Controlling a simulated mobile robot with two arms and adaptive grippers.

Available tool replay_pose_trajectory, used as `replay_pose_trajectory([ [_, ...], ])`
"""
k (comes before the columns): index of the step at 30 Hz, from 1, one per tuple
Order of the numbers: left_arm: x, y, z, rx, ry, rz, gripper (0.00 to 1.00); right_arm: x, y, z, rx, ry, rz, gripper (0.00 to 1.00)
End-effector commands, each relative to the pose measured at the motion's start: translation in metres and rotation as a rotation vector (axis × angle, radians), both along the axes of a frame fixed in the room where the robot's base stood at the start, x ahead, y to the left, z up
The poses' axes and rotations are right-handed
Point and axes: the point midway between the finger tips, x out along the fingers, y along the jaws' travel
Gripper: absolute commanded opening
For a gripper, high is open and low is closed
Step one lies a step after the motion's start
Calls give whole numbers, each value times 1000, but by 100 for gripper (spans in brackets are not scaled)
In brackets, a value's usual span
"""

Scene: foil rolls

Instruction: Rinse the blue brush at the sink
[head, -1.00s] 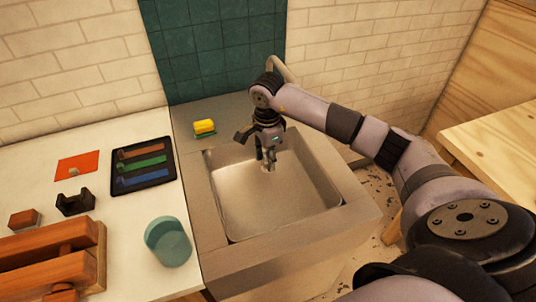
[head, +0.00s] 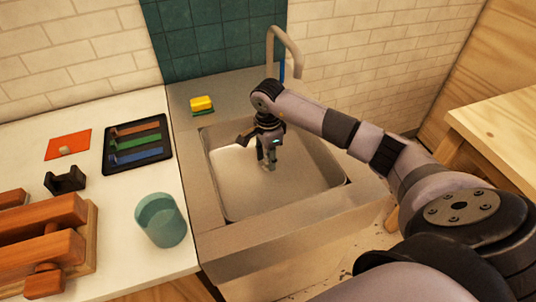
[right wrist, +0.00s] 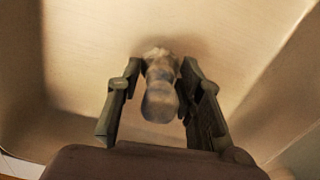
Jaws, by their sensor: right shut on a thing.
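The sink (head: 225,200) is a metal basin with a tall tap (head: 284,45) at its back. My right gripper (head: 270,163) points down inside the basin. In the right wrist view its fingers (right wrist: 160,95) are shut on a pale, mottled grey-tan rounded thing (right wrist: 160,92). A blue bar (head: 138,156) lies in the black tray (head: 109,167) left of the sink, beside a green and a brown bar. My left gripper is out of view.
A yellow and green sponge (head: 201,104) sits on the sink's back left ledge. A teal cup (head: 161,220), a black holder (head: 65,180), an orange card (head: 68,145) and a wooden frame (head: 45,245) stand on the left counter. A wooden table (head: 500,130) is at right.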

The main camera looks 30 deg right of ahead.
Motion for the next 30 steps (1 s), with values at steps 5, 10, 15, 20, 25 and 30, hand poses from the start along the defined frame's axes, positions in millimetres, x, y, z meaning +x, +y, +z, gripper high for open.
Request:
replay_pose_trajectory([
  [5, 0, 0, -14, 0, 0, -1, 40, 0, 0, -22, 1, 1, 0, 6],
  [10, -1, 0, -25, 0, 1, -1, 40, 0, 0, -39, 1, 1, 0, 6],
  [15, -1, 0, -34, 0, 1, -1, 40, 0, 0, -55, 1, 1, 0, 6],
  [20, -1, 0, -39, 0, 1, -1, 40, 0, 0, -64, 1, 1, 1, 6],
  [25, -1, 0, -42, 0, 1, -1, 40, 0, 0, -68, 0, 1, 1, 6],
  [30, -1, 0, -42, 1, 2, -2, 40, 0, 0, -68, -1, 0, 1, 6],
])
